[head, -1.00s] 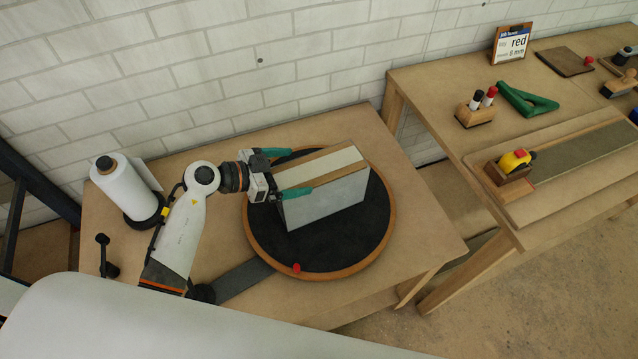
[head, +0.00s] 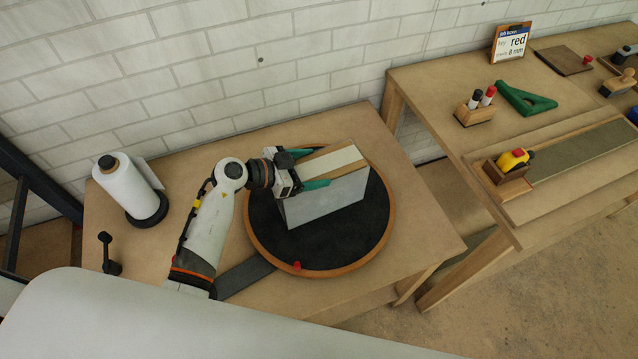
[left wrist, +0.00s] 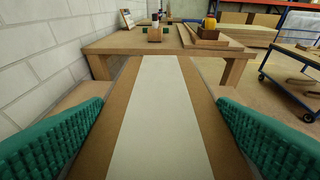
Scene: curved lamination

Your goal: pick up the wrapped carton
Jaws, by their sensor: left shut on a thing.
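The wrapped carton (head: 328,199) stands on the black turntable (head: 270,240) with the wooden rim. Its side is grey, and its brown top has a pale strip along it. My left gripper (head: 314,168) is shut on the carton, with one green finger on each side of its near end. In the left wrist view the carton's top (left wrist: 150,120) runs away between the two green fingers. Whether the carton touches the turntable is hard to tell. My right gripper is not in view.
A white film roll (head: 128,185) stands at the table's left. A second table at the right holds a marker block (head: 474,112), a green triangle (head: 526,100), a yellow-and-red tool (head: 513,160) and a sign (head: 511,42). A brick wall lies behind.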

